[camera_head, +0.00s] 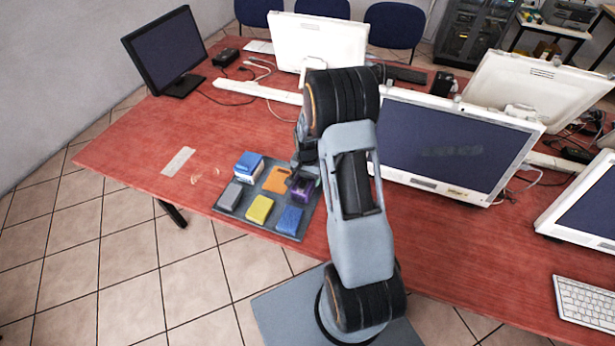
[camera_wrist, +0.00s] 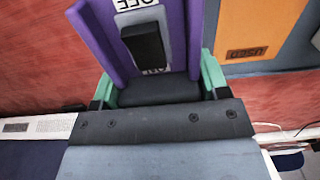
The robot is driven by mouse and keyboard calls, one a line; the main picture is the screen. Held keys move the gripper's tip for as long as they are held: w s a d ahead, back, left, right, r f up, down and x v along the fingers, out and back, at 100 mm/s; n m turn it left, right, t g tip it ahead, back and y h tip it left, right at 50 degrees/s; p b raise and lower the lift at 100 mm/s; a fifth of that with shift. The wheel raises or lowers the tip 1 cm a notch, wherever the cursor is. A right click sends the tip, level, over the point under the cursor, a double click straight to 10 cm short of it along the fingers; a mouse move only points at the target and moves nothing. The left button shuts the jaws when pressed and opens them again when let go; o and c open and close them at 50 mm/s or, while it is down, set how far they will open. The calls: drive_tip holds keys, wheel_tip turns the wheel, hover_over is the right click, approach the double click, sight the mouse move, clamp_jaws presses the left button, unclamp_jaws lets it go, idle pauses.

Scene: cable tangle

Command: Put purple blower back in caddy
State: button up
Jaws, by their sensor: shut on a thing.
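A purple block-like thing, the blower (camera_head: 301,190), is at the back right corner of the dark grey caddy (camera_head: 273,216). In the wrist view the blower (camera_wrist: 187,20) shows purple side walls, a grey panel with a black switch, and white labels. My gripper (camera_wrist: 160,86) has its green fingertips on both sides of it and is shut on it. In the head view my gripper (camera_head: 299,181) comes down over it from behind my arm. I cannot tell whether the blower rests in the caddy or hangs just above it. Its underside is hidden.
The caddy also holds an orange piece (camera_head: 275,180) beside the blower, a blue and white block (camera_head: 249,165), a grey block (camera_head: 230,196), a yellow block (camera_head: 259,208) and a blue block (camera_head: 289,219). A monitor (camera_head: 450,145) stands to the right.

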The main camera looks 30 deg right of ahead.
drive_tip(key=shift+f, duration=0.3)
drive_tip(key=shift+f, duration=0.15)
drive_tip(key=o, duration=0.9)
wheel_tip(320, 180, up, 12)
drive_tip(key=s+a+r+n+t, duration=0.2)
drive_tip(key=s+a+r+n, duration=0.2)
drive_tip(key=s, duration=0.4)
drive_tip(key=s+a+r+n+t, duration=0.1)
drive_tip(key=s+a+r+n, duration=0.4)
drive_tip(key=s+r, duration=0.4)
drive_tip(key=shift+a+n+t, duration=0.3)
drive_tip(key=shift+a+t, duration=0.1)
drive_tip(key=shift+a, duration=0.3)
